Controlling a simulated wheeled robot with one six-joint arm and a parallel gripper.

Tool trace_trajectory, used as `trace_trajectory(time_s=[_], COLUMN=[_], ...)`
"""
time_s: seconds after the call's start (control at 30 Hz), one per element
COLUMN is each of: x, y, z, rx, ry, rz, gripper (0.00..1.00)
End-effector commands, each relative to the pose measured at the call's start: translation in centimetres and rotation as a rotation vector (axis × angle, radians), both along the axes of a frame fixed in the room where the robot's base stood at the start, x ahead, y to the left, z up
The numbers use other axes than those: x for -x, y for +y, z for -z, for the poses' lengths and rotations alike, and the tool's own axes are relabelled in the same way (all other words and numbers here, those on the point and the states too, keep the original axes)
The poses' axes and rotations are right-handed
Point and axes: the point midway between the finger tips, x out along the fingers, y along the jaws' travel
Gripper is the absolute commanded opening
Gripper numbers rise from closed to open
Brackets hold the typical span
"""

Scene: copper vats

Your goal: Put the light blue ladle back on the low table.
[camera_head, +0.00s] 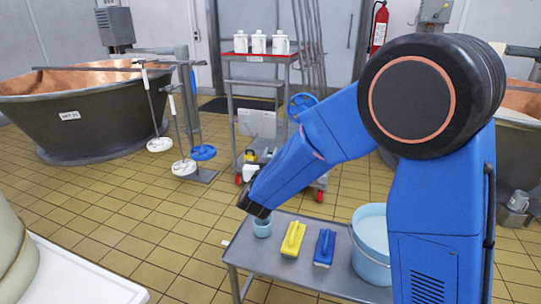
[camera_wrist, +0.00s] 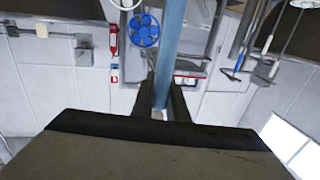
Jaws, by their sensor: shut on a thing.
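My gripper (camera_head: 254,208) is above the far left corner of the low table (camera_head: 300,278), a grey metal top. It is shut on the light blue ladle. In the wrist view the ladle's light blue shaft (camera_wrist: 171,45) runs up from between the fingers (camera_wrist: 160,112). In the head view a light blue cup (camera_head: 262,228), which looks like the ladle's bowl, shows just below the gripper, over the table corner. I cannot tell whether it touches the tabletop. The rest of the ladle is mostly hidden by my gripper in the head view.
On the low table stand a yellow brush (camera_head: 292,239), a blue brush (camera_head: 325,247) and a light blue bucket (camera_head: 371,250). The front left of the tabletop is bare. Behind is a trolley with a red top (camera_head: 262,57) and white jugs. A copper vat (camera_head: 80,110) stands left.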

Motion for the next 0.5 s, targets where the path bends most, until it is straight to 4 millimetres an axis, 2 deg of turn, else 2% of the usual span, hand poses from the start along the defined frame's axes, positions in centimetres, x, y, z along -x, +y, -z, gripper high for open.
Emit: trace_trajectory(time_s=[0.23, 0.27, 0.33, 0.5], x=[0.0, 0.0, 0.0, 0.0], y=[0.0, 0.0, 0.0, 0.0], z=[0.21, 0.24, 0.2, 0.2], rx=[0.0, 0.0, -0.001, 0.0], ry=[0.0, 0.0, 0.0, 0.0], rz=[0.0, 0.0, 0.0, 0.0], gripper=[0.0, 0.16, 0.32, 0.32])
